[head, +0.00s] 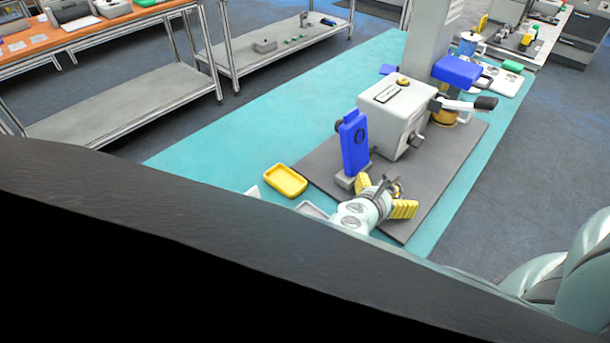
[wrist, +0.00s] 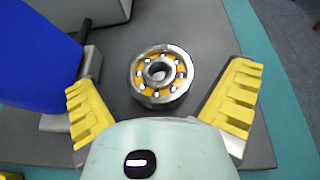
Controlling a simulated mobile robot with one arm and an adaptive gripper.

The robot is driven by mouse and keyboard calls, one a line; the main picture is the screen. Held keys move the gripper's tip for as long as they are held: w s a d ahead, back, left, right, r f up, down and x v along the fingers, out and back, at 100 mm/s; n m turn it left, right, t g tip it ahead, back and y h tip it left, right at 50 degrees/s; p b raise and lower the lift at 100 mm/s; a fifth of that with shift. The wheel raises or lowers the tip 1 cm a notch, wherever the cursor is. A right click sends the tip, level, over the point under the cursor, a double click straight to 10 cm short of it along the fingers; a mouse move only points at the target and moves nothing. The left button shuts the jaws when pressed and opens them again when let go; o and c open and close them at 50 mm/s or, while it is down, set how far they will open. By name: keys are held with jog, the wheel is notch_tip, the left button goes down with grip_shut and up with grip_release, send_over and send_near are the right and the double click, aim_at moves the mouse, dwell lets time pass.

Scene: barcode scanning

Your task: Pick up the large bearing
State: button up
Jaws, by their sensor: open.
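The large bearing (wrist: 178,91) shows in the wrist view as a steel ring with an orange cage, several balls and a central hole. It lies flat on a dark grey mat (wrist: 115,62). My gripper (wrist: 163,100) is open, with a ridged yellow finger on each side of the bearing in that view. Neither finger appears to touch it. In the head view my gripper (head: 385,200) is low over the near part of the mat, and the bearing (head: 397,190) is partly hidden behind it.
A blue upright part (head: 354,143) on a grey base stands left of my gripper. A grey box-shaped machine (head: 398,115) with a black-tipped lever stands behind. A yellow tray (head: 286,180) lies on the teal surface to the left. A large dark edge hides the head view's lower left.

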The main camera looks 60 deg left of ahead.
jog(key=c, duration=1.5)
jog(key=shift+o, duration=0.2)
jog(key=shift+r, duration=0.15)
notch_tip(320, 180, up, 10)
jog(key=shift+s+f+p, duration=0.1)
jog(key=shift+p, duration=0.6)
jog(key=shift+c, duration=0.3)
jog(key=w+d+r+m+h, duration=0.1)
jog(key=w+d+r, duration=0.2)
jog(key=w+d, duration=0.5)
jog(key=w+d+r+m+h, duration=0.2)
jog(key=w+d+r, duration=0.2)
jog(key=w+d, duration=0.5)
jog(key=d, duration=0.4)
jog(key=shift+w+d+r+t+h, duration=0.2)
jog(key=shift+w+d+t+h, duration=0.05)
jog(key=shift+d+t+h, duration=0.1)
jog(key=d, duration=0.3)
jog(key=d+r, duration=0.1)
jog(key=d, duration=0.1)
jog(key=d+r, duration=0.1)
jog(key=d, duration=0.2)
jog(key=shift+s+d+p, duration=0.3)
jog(key=shift+s+d, duration=0.05)
jog(key=r+p, duration=3.6)
jog(key=shift+a+r+p, duration=0.25)
jog(key=shift+r+p, duration=0.1)
jog(key=shift+p, duration=0.05)
